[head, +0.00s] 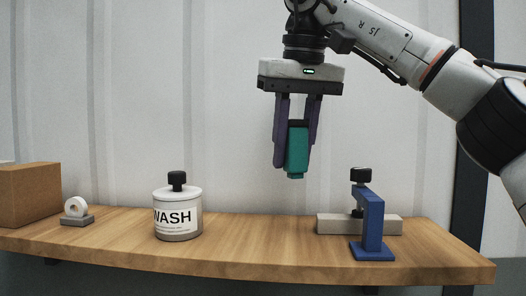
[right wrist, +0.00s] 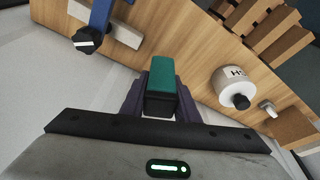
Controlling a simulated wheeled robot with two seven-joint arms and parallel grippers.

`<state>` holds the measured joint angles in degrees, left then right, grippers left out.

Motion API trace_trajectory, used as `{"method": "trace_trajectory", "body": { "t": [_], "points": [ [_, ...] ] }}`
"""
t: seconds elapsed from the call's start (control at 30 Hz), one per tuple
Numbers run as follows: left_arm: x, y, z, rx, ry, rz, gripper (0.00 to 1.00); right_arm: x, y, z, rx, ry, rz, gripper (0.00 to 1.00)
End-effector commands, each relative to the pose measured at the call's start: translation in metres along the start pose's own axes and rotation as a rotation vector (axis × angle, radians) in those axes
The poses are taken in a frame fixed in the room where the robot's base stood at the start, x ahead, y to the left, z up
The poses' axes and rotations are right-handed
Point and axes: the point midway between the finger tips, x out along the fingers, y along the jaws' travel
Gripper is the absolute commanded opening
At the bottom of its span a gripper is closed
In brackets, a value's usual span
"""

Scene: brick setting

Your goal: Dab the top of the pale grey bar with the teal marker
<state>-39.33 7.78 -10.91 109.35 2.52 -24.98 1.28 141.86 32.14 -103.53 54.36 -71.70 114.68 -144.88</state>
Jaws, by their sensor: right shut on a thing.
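The teal marker (head: 297,150) is held upright between the two purple fingers of my right gripper (head: 294,160), its narrow tip pointing down. The marker also shows in the right wrist view (right wrist: 162,78). My right gripper is shut on it, well above the shelf. The pale grey bar (head: 335,224) lies on the shelf to the right and below the marker, apart from it. A blue clamp (head: 373,222) with a black knob stands over the bar and hides part of it. The bar also shows in the right wrist view (right wrist: 122,33). My left gripper is not in view.
The wooden shelf (head: 270,250) is clear between the bar and a white jar (head: 178,216) labelled WASH with a black knob. A white roll on a grey base (head: 75,212) and a cardboard box (head: 28,194) are at the left. A pale panelled wall stands behind.

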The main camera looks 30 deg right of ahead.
Motion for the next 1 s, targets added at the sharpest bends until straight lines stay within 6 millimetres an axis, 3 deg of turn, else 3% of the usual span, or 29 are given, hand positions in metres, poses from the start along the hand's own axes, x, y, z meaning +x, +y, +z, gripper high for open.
{"method": "trace_trajectory", "body": {
  "t": [0.1,0.3,0.53,1.0],
  "points": [
    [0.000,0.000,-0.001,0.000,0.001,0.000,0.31,0.001,0.030,0.000,-0.153,0.007,-0.051,0.14],
    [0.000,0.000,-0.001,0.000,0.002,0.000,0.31,0.002,0.059,0.001,-0.329,0.027,-0.096,0.14],
    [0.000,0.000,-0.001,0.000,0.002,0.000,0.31,0.013,0.064,0.004,-0.375,0.029,-0.106,0.14],
    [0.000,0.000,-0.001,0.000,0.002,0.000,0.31,0.055,0.064,0.016,-0.371,0.029,-0.106,0.14]
  ]
}}
